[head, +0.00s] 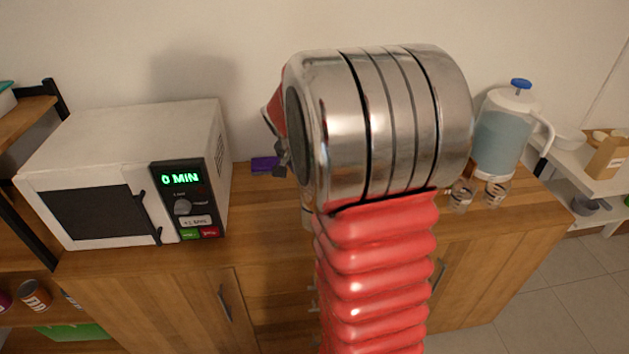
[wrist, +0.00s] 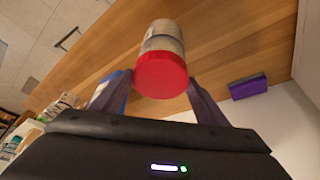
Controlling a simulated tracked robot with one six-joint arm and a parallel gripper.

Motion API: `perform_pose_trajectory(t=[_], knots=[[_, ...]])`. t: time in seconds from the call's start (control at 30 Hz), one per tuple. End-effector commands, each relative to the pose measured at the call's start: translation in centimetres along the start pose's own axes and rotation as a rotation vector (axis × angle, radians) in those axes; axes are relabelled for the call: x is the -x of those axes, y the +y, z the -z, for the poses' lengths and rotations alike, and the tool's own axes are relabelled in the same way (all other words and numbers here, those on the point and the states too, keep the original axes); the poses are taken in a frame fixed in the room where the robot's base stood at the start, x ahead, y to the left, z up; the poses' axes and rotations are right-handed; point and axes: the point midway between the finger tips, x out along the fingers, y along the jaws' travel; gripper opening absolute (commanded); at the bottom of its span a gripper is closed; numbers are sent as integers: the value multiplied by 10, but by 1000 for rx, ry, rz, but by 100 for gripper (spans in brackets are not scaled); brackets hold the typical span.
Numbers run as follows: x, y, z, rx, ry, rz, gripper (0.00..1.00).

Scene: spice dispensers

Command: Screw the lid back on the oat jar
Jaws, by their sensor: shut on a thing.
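In the wrist view, a round red lid (wrist: 161,76) sits between the two fingers of my gripper (wrist: 158,84), which is shut on it. The jar (wrist: 162,40), a pale, greyish cylinder, shows just beyond the lid, in line with it, over the wooden counter. The lid covers the jar's mouth in this view; I cannot tell whether it is seated or threaded. In the head view my own arm hides the jar, the lid and the fingertips.
A white microwave (head: 95,180) reading 0 MIN stands left on the wooden counter (head: 265,215). A purple sponge (head: 264,164) lies near the wall and also shows in the wrist view (wrist: 248,87). A blue-topped water jug (head: 502,135) and two small glass jars (head: 461,196) stand right.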

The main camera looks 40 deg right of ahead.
Motion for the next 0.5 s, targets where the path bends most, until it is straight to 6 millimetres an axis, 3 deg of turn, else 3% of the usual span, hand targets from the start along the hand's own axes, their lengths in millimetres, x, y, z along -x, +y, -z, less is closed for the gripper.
perform_pose_trajectory(t=[0.5], knots=[[-1,-1,0,-228,-3,-96,36]])
